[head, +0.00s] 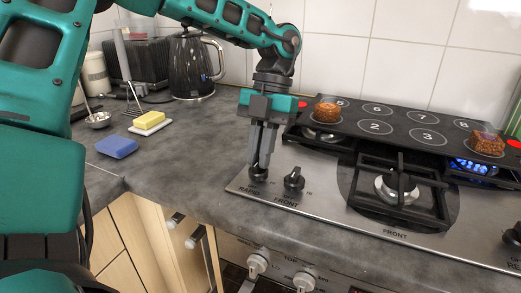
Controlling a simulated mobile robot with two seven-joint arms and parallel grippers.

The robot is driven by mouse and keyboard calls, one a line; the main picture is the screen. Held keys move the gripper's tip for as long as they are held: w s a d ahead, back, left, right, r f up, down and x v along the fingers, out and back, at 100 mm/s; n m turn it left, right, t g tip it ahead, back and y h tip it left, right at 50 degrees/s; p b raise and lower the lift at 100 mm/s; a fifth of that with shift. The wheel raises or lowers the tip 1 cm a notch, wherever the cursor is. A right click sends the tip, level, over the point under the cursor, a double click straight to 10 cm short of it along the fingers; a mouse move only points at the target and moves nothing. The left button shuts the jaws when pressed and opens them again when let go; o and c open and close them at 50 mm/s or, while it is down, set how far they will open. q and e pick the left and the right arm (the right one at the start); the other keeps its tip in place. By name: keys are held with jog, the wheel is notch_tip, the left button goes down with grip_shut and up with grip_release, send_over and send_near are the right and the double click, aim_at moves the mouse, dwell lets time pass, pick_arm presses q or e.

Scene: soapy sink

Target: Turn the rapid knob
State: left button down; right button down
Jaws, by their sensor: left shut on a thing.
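The rapid knob (259,174) is a small black knob at the left front corner of the steel hob (330,208), with the label RAPID printed below it. My left gripper (260,164) points straight down over it, with its fingers shut on the knob. The fingers hide part of the knob, so its exact angle is hard to tell. A second black knob (294,179), with FRONT printed below it, stands just to the right, apart from the fingers. My right gripper is not in view.
A black numbered panel (400,125) with two brown food pieces (327,112) lies across the back of the hob. A pan support (400,190) stands right of the knobs. A kettle (192,65), sponge (117,146) and butter dish (149,122) sit left on the counter.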

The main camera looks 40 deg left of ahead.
pick_arm(q)
jog(key=c, duration=1.2)
grip_release()
jog(key=shift+o, duration=0.2)
jog(key=shift+r, duration=0.1)
jog(key=p+v, duration=0.2)
jog(key=v, duration=1)
jog(key=shift+w+r+p, duration=0.25)
jog(key=shift+r+p, duration=0.05)
jog(key=shift+r, duration=0.05)
jog(key=shift+a, duration=0.1)
